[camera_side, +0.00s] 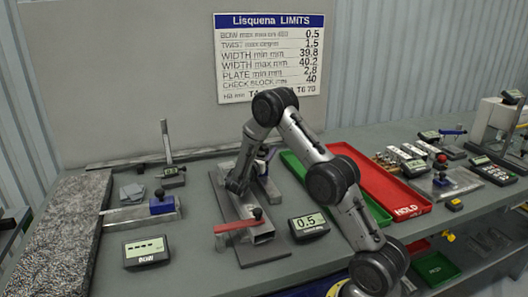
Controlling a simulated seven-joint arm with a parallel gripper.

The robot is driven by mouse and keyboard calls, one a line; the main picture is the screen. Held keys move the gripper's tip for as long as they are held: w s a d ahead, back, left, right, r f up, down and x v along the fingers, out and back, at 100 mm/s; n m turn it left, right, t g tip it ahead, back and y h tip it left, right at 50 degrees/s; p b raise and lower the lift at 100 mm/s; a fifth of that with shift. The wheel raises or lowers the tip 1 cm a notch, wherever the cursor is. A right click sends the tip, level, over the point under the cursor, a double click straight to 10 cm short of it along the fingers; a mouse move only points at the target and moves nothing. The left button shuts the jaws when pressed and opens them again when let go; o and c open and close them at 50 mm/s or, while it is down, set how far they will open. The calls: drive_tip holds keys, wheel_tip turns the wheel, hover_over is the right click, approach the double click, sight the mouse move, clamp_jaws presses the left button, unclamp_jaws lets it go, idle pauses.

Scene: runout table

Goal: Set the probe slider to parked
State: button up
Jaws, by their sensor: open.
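A blue block (162,204) with a dark knob sits at the right end of a light metal bar (130,215) on the left of the bench. It looks like the probe slider, but no label on it is readable. The BOW display (146,251) in front of it shows only dashes. My gripper (236,190) is open, pointing down over the middle fixture, to the right of the blue block and apart from it. Its fingertips are small and partly lost against the grey metal there.
A red bar (235,227) with a dark knob crosses the middle fixture's near end. A display reading 0.5 (309,226) stands beside it. Green (294,165) and red HOLD trays (411,210) lie right. An upright post (167,142) stands behind the blue block.

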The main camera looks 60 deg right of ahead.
drive_tip(key=shift+d, duration=0.2)
clamp_jaws()
idle(0.3)
idle(1.1)
